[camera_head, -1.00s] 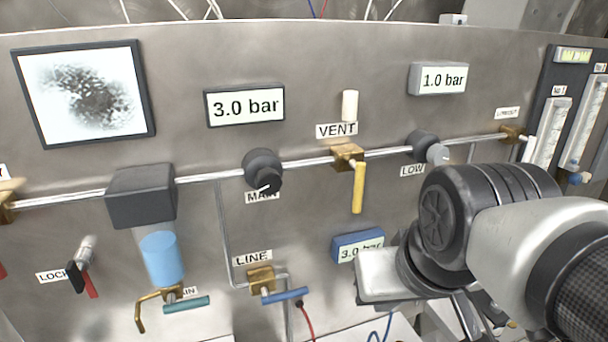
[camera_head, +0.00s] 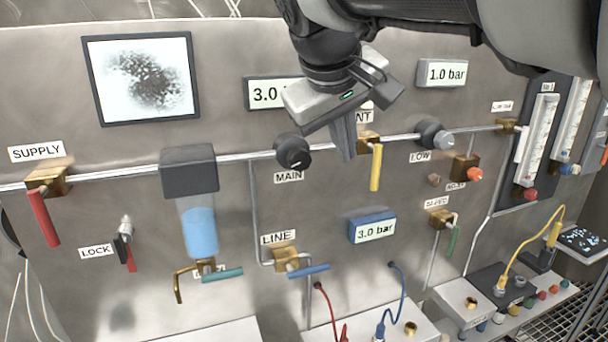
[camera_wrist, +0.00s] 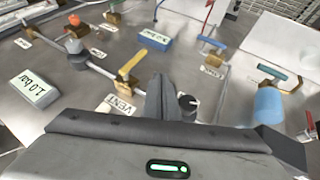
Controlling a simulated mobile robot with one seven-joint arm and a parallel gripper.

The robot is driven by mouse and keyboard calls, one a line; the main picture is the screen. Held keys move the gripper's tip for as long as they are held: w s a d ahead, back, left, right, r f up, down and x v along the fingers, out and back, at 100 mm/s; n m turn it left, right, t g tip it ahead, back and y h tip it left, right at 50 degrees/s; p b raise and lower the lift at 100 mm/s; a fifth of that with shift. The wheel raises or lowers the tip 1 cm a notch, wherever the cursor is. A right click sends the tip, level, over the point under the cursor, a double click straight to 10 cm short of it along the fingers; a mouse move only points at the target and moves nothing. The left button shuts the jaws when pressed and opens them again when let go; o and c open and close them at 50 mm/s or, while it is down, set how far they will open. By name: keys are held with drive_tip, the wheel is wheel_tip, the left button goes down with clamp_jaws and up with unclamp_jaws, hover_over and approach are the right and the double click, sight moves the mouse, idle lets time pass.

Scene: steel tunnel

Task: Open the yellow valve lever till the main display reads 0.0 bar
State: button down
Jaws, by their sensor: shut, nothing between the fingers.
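The yellow valve lever (camera_head: 376,167) hangs straight down from its brass valve body on the horizontal pipe, under the partly hidden VENT label. It also shows in the wrist view (camera_wrist: 131,64), beside the VENT label (camera_wrist: 119,107). My gripper (camera_head: 346,150) is shut and empty, pointing down just left of the lever and apart from it as far as the head view shows. Its closed fingers show in the wrist view (camera_wrist: 160,97).
The black MAIN knob (camera_head: 292,152) sits left of my gripper, the LOW knob (camera_head: 433,134) right of the lever. A blue-framed display (camera_head: 372,229) below reads 3.0 bar. The red SUPPLY lever (camera_head: 45,218) hangs at far left.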

drive_tip(key=shift+w, duration=0.1)
drive_tip(key=w+d+f, duration=0.5)
drive_tip(key=w+f, duration=0.2)
drive_tip(key=f, duration=0.1)
drive_tip(key=shift+w+d+p, duration=0.2)
drive_tip(key=shift+d+p, duration=0.15)
drive_tip(key=shift+d, duration=0.05)
drive_tip(key=shift+w+f, duration=0.15)
idle(0.3)
drive_tip(key=shift+f+b, duration=0.1)
drive_tip(key=shift+b, duration=0.35)
